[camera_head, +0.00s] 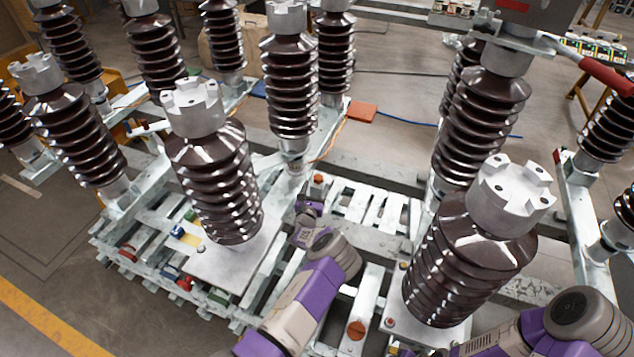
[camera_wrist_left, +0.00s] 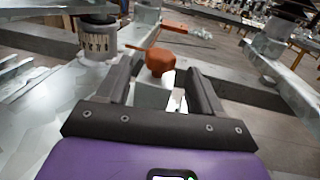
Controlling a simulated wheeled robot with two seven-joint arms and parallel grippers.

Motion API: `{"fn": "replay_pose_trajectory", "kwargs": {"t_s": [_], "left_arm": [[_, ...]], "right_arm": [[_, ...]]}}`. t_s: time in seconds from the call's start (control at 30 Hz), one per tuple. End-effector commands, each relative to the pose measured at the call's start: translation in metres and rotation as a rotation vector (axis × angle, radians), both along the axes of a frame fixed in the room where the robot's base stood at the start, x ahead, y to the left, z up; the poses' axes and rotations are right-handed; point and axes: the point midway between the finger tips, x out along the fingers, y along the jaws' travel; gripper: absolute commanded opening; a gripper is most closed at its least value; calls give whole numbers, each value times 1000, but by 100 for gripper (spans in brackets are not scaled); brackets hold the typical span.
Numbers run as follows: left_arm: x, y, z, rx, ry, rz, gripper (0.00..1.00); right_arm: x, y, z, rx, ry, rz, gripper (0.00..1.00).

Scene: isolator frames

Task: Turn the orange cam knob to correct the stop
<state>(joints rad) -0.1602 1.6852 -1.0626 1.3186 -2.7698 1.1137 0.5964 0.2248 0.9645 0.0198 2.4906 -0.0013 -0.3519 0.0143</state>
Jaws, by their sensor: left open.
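The orange cam knob (camera_wrist_left: 160,61) has a rounded body and a thin pointer to the left. It sits on a grey block, between and just beyond my left fingertips in the left wrist view. In the head view it is a small orange spot (camera_head: 318,179) on the grey steel frame. My left gripper (camera_head: 309,197) is open beside it, and its two dark fingers (camera_wrist_left: 160,80) straddle the block's view. I cannot tell whether a finger touches the knob. A printed drum (camera_wrist_left: 97,40) stands left of the knob. My right arm enters at bottom right; its gripper is not visible.
Tall brown ribbed insulators (camera_head: 213,185) and (camera_head: 465,260) stand on both sides of my left arm. Another orange round part (camera_head: 356,330) is on the frame nearer me.

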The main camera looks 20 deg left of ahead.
Motion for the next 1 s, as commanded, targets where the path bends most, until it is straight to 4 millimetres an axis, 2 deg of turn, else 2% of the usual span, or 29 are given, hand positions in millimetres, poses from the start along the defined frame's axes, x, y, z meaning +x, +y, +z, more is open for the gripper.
{"fn": "replay_pose_trajectory", "kwargs": {"t_s": [0.1,0.3,0.73,0.87,0.97,1.0], "left_arm": [[-17,-4,1,0,3,0,66],[-36,-8,1,0,1,0,66],[-39,-9,3,-9,-6,4,66],[-29,-8,31,-130,-68,62,66],[-14,-8,78,-364,-182,161,66],[-8,-10,101,-492,-243,209,66]], "right_arm": [[0,0,7,0,0,0,45],[0,0,10,0,0,0,45],[0,0,11,0,0,0,45],[0,0,23,0,0,0,45],[0,0,41,0,0,0,45],[0,0,49,0,0,0,45]]}}
